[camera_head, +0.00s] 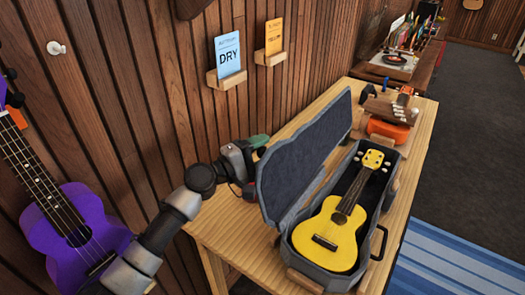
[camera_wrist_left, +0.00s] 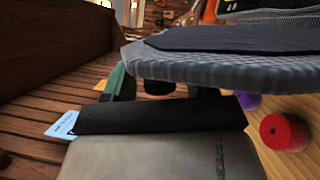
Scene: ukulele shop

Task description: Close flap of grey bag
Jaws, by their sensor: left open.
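The grey bag (camera_head: 321,273) lies open on the wooden table with a yellow ukulele (camera_head: 330,229) inside. Its flap (camera_head: 304,155) stands raised and leans toward the wall, its dark lining facing the bag's inside. In the left wrist view the flap (camera_wrist_left: 235,72) spans the upper right, close to the gripper. My left gripper (camera_head: 256,165) is open on the wall side of the flap, at its left edge, partly hidden by it. I cannot tell whether it touches the flap. My right gripper is not in view.
A purple ukulele (camera_head: 82,235) hangs on the slatted wall at left. Card holders (camera_head: 227,80) jut from the wall above my left arm. A small guitar-like item on an orange base (camera_head: 388,130) stands behind the bag. A red cylinder (camera_wrist_left: 284,132) stands on the table near the flap.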

